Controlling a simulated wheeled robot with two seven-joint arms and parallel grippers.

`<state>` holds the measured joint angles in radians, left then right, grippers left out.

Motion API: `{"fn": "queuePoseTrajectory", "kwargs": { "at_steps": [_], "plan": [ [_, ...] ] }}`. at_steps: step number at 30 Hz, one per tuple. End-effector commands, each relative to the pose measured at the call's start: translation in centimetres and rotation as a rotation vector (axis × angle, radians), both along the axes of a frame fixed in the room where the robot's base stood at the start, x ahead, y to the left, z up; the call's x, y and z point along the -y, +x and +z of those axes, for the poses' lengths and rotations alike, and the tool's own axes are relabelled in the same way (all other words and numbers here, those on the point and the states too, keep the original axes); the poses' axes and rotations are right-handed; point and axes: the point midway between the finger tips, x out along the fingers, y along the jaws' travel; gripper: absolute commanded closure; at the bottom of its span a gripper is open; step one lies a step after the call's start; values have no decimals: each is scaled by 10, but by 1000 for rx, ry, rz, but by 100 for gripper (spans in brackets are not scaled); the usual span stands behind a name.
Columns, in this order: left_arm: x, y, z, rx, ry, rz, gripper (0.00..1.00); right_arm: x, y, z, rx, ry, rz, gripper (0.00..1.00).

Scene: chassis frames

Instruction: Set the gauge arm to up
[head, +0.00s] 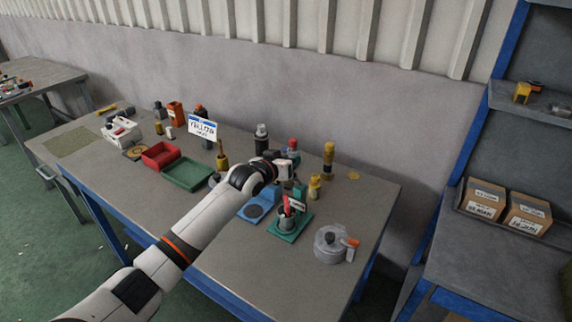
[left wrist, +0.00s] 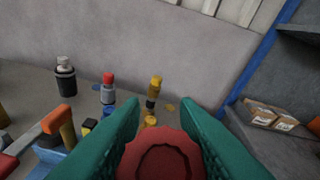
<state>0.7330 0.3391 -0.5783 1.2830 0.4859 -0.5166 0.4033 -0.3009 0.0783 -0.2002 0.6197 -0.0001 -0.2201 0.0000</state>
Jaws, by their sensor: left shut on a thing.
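My left gripper (head: 291,198) comes down over a small fixture with a green base plate (head: 288,236) and a grey cylinder (head: 286,222). A red upright part (head: 286,205) rises from that cylinder, and I take it for the gauge arm, though no label confirms this. In the left wrist view the green fingers (left wrist: 160,135) close around a round red part (left wrist: 162,160) with a darker recessed centre. The fingers and wrist hide part of the fixture, so the arm's exact setting is unclear. My right gripper is not in view.
A grey round device with an orange lever (head: 332,243) stands to the right. A blue-based fixture (head: 258,203) lies just left. Bottles, including a yellow one (head: 328,160), stand behind. A red bin (head: 160,155) and green tray (head: 189,174) lie further left.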

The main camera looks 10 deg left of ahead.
Motion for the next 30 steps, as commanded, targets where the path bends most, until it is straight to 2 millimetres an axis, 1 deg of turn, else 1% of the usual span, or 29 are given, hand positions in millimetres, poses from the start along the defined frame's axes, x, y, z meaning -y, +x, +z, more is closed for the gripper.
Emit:
{"fn": "queuePoseTrajectory", "kwargs": {
  "at_steps": [30],
  "plan": [
    [2, -2, -8, -15, -1, -3, 100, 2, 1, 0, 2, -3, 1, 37]
  ]
}}
